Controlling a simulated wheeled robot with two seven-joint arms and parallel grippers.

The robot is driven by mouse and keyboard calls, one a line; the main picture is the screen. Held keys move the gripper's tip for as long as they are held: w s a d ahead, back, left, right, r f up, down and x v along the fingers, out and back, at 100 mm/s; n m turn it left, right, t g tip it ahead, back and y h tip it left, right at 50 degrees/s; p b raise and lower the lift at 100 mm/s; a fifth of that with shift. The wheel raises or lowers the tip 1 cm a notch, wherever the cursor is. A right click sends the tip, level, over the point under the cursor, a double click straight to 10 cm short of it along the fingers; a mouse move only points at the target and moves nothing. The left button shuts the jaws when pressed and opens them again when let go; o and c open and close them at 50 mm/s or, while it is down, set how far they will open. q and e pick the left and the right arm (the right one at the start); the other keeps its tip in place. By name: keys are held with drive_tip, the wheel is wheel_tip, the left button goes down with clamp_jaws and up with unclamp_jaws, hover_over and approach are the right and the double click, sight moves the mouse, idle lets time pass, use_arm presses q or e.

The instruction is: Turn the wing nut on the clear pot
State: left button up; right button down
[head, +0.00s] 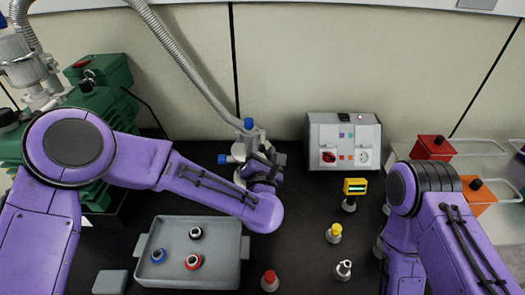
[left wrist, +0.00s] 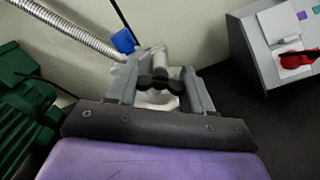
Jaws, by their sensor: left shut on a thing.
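The wing nut (left wrist: 160,83) is black with two rounded wings and shows in the left wrist view. It sits against the pale clear pot (left wrist: 157,99), much of which is hidden by my gripper. My left gripper (left wrist: 161,82) has one finger on each side of the wing nut and is shut on it. In the head view my left gripper (head: 266,163) reaches in to the pot's fittings, and its fingertips and the wing nut are hard to make out there. My right arm is at the right, its gripper out of view.
A corrugated hose (head: 185,55) runs down to blue-capped fittings (head: 248,124) by the pot. A grey control box (head: 343,142) stands to the right. A grey tray (head: 220,274) with several ringed parts lies in front. Small capped pieces stand on the black bench, with a green machine (head: 110,80) at left.

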use_arm(q)
drive_tip(key=shift+r, duration=0.1)
drive_tip(key=o, duration=1.1)
drive_tip(key=shift+c, duration=0.2)
drive_tip(key=s+b, duration=0.3)
drive_tip(key=s, duration=0.7)
drive_tip(key=shift+s, duration=0.3)
